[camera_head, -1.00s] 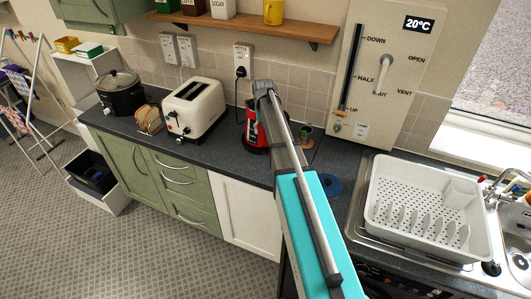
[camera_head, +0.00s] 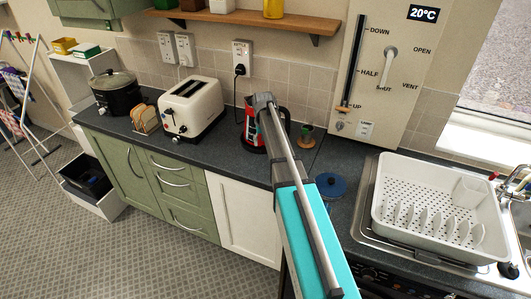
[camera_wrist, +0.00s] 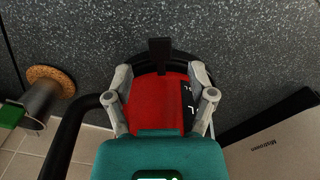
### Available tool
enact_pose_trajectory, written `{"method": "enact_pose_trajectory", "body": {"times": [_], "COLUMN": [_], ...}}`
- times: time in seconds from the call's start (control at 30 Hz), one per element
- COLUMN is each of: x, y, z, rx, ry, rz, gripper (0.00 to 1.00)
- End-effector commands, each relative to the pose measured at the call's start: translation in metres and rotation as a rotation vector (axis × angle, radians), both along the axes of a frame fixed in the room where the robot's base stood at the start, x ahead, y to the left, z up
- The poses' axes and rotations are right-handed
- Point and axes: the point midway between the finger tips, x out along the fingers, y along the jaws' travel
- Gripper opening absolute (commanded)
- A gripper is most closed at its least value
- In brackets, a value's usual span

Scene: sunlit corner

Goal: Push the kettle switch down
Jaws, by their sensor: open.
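The red kettle (camera_head: 247,132) with a black base and handle stands on the dark counter, partly hidden behind my arm. In the wrist view its red body (camera_wrist: 157,100) fills the middle, with a black curved part at the left. A black tab (camera_wrist: 160,52), apparently the kettle switch, sticks out beyond the red body over the counter. My gripper (camera_wrist: 160,78) is open, one grey finger on each side of the red body, with the tab between and just beyond the fingertips. I cannot tell whether the fingers touch the kettle.
A cream toaster (camera_head: 191,107) stands left of the kettle and shows at the right of the wrist view (camera_wrist: 280,145). A cup on a cork mat (camera_wrist: 50,82) is on the other side. A blue round lid (camera_head: 331,185) and white dish rack (camera_head: 440,205) lie to the right.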

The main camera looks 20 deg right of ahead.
Motion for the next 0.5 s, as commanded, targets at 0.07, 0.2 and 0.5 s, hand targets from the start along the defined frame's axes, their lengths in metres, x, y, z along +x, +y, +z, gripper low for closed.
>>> {"method": "enact_pose_trajectory", "body": {"times": [0.07,0.2,0.5], "x": [0.000,0.000,0.000], "y": [0.000,0.000,0.000], "z": [-0.011,-0.021,-0.035], "rx": [0.000,0.000,0.000], "ry": [0.000,0.000,0.000], "rz": [0.000,0.000,0.000], "gripper": [0.71,0.71,0.71]}}
